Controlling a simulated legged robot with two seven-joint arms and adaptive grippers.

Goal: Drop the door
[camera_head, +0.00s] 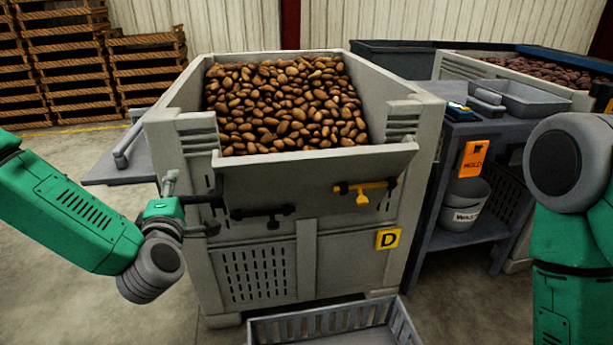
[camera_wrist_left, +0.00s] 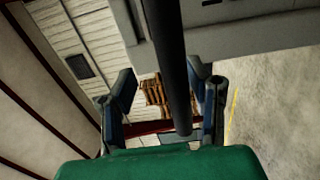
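The grey potato crate (camera_head: 350,255) stands in front of me, filled with brown potatoes (camera_head: 285,105). Its front door (camera_head: 310,175) is up below the potatoes, and its upper edge appears to stand out from the crate. The door area carries a black latch (camera_head: 262,212) on the left and a yellow latch (camera_head: 363,190) on the right. My left gripper (camera_head: 198,206) is at the crate's front left corner, left of the black latch. In the left wrist view its fingers (camera_wrist_left: 165,105) are spread, with a dark bar (camera_wrist_left: 175,60) passing between them. My right gripper is out of view.
A slatted grey tray (camera_head: 335,325) lies on the floor before the crate. A side table (camera_head: 465,235) with a waste bucket (camera_head: 463,205) and an orange mold sign (camera_head: 475,158) stands at right. A grey shelf (camera_head: 120,168) juts out at left. Wooden pallets (camera_head: 145,75) are stacked behind.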

